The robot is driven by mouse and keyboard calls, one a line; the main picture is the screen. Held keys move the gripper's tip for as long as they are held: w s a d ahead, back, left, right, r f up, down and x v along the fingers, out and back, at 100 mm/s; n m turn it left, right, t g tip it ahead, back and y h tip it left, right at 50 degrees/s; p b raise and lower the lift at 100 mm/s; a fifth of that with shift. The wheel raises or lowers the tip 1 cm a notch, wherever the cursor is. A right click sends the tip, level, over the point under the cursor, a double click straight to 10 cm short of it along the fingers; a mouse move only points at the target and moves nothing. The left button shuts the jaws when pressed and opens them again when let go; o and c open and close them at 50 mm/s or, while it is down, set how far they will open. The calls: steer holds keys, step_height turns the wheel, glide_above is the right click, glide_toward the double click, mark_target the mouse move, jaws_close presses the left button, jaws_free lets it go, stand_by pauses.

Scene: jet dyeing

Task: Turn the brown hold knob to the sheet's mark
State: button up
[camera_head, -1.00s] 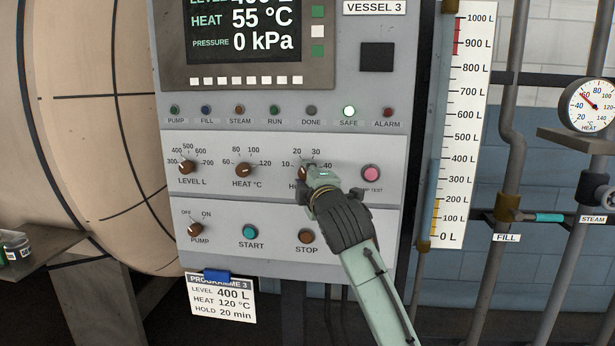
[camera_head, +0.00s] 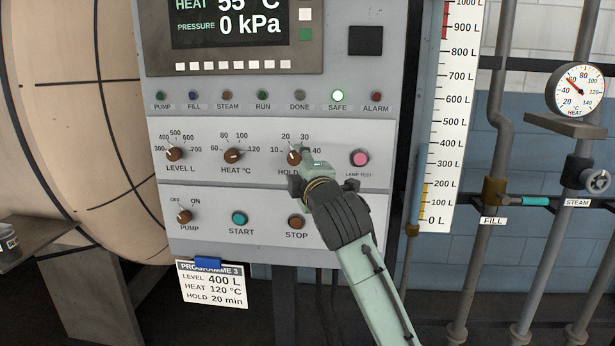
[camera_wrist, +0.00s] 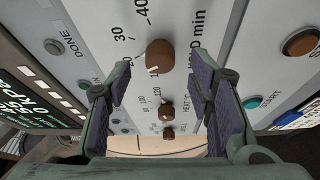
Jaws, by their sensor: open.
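The brown hold knob (camera_head: 294,157) sits on the grey panel, with scale numbers 10 to 40 around it. In the wrist view the knob (camera_wrist: 160,55) lies beyond the fingertips, roughly between the fingers' lines. Its white pointer faces lower left there, toward the low end of the scale; the exact reading is unclear. My gripper (camera_wrist: 158,88) is open and empty. In the head view my gripper (camera_head: 318,168) is just right of the knob, partly covering its label. The programme sheet (camera_head: 212,287) hangs below the panel and reads HOLD 20 min.
The heat knob (camera_head: 233,155) and level knob (camera_head: 174,154) are to the left. The pink lamp test button (camera_head: 359,158) is close on the right. The start button (camera_head: 240,219) and stop button (camera_head: 296,221) are below. A level scale (camera_head: 451,120) stands right of the panel.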

steer(key=v, duration=0.8)
steer(key=shift+s, duration=0.35)
steer(key=shift+d, duration=0.1)
